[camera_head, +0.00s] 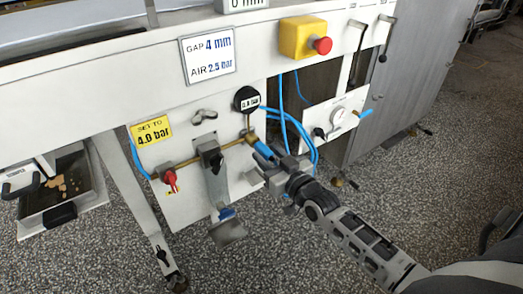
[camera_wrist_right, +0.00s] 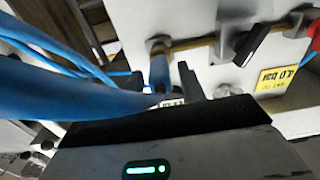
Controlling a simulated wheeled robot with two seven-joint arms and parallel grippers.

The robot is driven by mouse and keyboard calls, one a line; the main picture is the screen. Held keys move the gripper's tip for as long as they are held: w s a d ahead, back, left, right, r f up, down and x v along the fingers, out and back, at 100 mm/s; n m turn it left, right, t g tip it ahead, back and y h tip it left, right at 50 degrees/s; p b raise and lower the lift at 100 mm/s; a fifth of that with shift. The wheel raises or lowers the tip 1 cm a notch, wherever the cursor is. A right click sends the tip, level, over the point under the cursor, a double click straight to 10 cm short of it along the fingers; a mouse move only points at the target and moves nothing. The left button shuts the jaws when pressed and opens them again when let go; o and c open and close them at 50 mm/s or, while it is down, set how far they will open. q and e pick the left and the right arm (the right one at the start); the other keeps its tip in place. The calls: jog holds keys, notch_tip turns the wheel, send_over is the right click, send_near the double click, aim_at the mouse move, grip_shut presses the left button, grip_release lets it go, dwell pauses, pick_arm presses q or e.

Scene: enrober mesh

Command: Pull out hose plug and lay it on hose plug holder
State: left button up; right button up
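The blue hose plug (camera_head: 263,149) sits at the end of the brass pipe fitting (camera_head: 250,137) on the white panel. It also shows in the right wrist view (camera_wrist_right: 160,72), pointing at the brass fitting. My right gripper (camera_head: 273,164) is right at the lower end of the plug. In the wrist view its two dark fingers (camera_wrist_right: 164,86) stand on either side of the plug, with a gap visible at the right finger. Contact with the plug cannot be made out. I cannot clearly identify the hose plug holder. My left gripper is out of view.
Blue hoses (camera_head: 294,122) loop beside my gripper; one fills the wrist view's left.

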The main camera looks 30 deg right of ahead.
grip_shut()
jog(key=shift+s+d+p, duration=0.2)
jog(key=shift+s+p, duration=1.3)
jog(key=shift+s, duration=1.4)
